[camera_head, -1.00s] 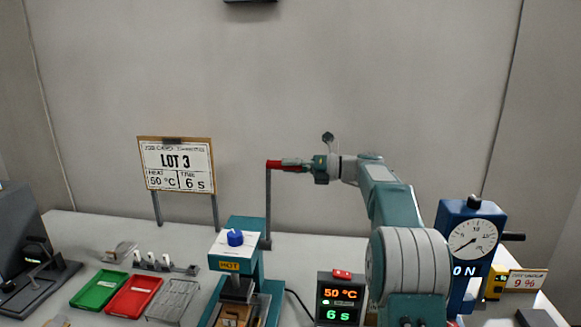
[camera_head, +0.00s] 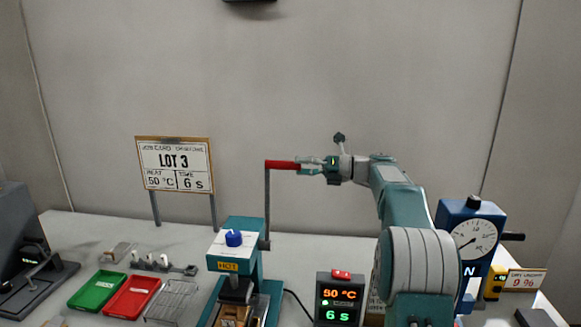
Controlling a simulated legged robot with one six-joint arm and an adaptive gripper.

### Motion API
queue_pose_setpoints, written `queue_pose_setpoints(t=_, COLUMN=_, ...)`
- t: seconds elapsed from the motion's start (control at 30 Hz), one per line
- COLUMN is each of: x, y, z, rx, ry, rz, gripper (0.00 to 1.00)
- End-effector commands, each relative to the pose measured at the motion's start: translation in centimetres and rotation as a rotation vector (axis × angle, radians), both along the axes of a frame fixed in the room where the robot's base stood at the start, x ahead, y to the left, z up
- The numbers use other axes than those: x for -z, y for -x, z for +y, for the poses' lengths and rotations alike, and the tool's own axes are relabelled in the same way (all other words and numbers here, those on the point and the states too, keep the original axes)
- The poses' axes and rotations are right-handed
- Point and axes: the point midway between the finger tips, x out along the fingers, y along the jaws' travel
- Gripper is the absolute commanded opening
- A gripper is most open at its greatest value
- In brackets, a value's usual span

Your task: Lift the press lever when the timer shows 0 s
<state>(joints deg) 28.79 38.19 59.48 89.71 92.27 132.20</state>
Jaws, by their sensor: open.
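The press (camera_head: 256,265) is teal with a white top, a blue knob and a "HOT" label. Its lever (camera_head: 267,205) is an upright dark rod with a red handle (camera_head: 282,165) at the top, pointing right. My gripper (camera_head: 303,166) is open at the handle's right end; I cannot tell if its fingertips still touch it. The timer (camera_head: 340,298) is on a black display right of the press and reads 50 °C and 6 s.
A job card sign (camera_head: 174,165) reads LOT 3, 50 °C, 6 s. A green tray (camera_head: 98,290), a red tray (camera_head: 132,296) and a wire rack (camera_head: 172,300) lie left of the press. A blue dial machine (camera_head: 470,240) stands at right.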

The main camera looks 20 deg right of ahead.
Motion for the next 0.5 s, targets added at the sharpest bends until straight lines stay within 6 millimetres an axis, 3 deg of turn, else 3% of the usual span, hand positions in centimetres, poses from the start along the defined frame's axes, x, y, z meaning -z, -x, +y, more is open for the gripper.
queue_pose_setpoints(t=0.3, x=0.2, y=2.7, z=-6.1, rx=0.004, ry=-0.001, rz=0.002, gripper=0.68)
queue_pose_setpoints(t=0.5, x=0.2, y=3.6, z=-7.8, rx=0.001, ry=-0.001, rz=0.002, gripper=0.68)
